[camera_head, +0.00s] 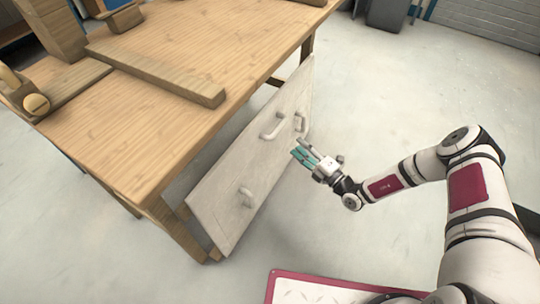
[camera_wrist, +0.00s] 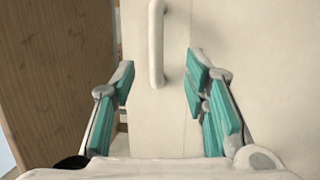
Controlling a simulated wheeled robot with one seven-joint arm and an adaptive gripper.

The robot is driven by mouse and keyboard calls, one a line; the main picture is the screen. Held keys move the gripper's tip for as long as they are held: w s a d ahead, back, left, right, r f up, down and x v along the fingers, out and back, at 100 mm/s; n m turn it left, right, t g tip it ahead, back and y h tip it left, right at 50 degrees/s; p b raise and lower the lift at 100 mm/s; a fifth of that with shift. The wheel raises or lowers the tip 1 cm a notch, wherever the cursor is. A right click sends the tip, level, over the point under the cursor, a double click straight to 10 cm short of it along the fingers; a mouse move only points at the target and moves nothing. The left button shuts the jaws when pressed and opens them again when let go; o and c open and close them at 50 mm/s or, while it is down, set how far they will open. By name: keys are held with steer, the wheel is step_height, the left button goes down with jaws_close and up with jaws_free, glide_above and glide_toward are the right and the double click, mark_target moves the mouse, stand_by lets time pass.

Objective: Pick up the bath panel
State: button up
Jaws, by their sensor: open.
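The bath panel (camera_head: 240,187) is a long whitish board leaning on edge against the side of the wooden workbench. My gripper (camera_head: 299,151) is open and empty, in front of the panel near the middle and far handles. In the wrist view, a white bar handle (camera_wrist: 156,45) stands upright on the panel (camera_wrist: 250,60), ahead of and between the teal fingers (camera_wrist: 160,95). The fingers appear apart from the handle.
The wooden workbench (camera_head: 150,125) stands behind the panel, with a loose plank (camera_head: 160,72) on top. A dark bin (camera_head: 386,14) is at the back. The grey floor (camera_head: 400,95) is clear to the right.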

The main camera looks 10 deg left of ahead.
mark_target(280, 125)
steer(key=shift+r+b+x, duration=0.15)
steer(key=shift+b+x, duration=0.75)
steer(key=shift+x, duration=1.85)
steer(key=shift+r+b+x, duration=0.15)
steer(key=shift+b+x, duration=0.75)
steer(key=shift+x, duration=1.85)
steer(key=shift+d, duration=0.1)
jaws_close()
steer(key=shift+r, duration=0.15)
